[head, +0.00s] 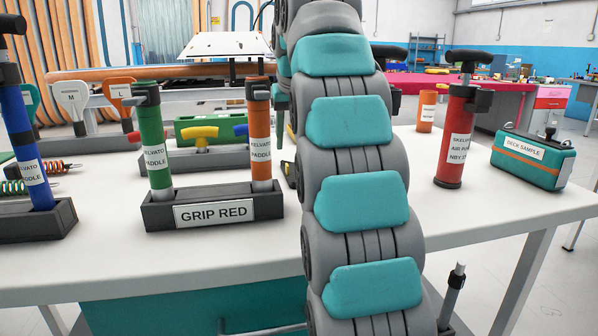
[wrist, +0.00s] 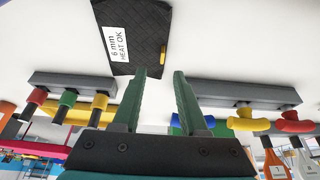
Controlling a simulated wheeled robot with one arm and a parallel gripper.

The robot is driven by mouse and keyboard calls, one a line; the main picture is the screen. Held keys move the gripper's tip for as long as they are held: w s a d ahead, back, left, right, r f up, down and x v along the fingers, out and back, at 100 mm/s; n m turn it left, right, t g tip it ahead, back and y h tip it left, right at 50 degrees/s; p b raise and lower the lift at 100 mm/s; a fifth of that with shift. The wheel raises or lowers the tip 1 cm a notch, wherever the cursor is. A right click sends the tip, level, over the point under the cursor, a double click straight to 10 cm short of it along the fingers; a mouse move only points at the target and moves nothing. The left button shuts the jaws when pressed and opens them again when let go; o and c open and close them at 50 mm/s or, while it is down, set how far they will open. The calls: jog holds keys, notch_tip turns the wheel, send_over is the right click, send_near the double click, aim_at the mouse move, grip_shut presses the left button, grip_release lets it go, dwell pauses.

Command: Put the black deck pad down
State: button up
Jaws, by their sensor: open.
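The black deck pad (wrist: 150,28) lies flat on the white table in the wrist view, with a white label reading "6 mm HEAT OK" and a small yellow tab. My gripper (wrist: 160,74) is open, its two green fingers apart with nothing between them. The pad is just beyond the fingertips, up and to the left in the wrist view, and is not between the fingers. In the head view my arm hides the gripper and most of the table behind it; a small black-and-yellow bit shows at its left edge, and I cannot tell whether it is the pad.
A "GRIP RED" rack (head: 214,211) holds green and orange tubes left of my arm. A red pump (head: 457,135) and a teal deck sample case (head: 532,158) stand to the right. Grey racks with coloured grips (wrist: 70,84) (wrist: 245,93) flank the gripper in the wrist view.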

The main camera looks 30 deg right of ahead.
aim_at(287, 164)
jog(key=shift+b+x, duration=0.3)
jog(key=shift+x, duration=3.2)
jog(key=shift+w+a+r, duration=0.1)
jog(key=shift+w+a, duration=0.05)
jog(key=shift+w, duration=0.05)
jog(key=shift+c, duration=0.4)
grip_shut()
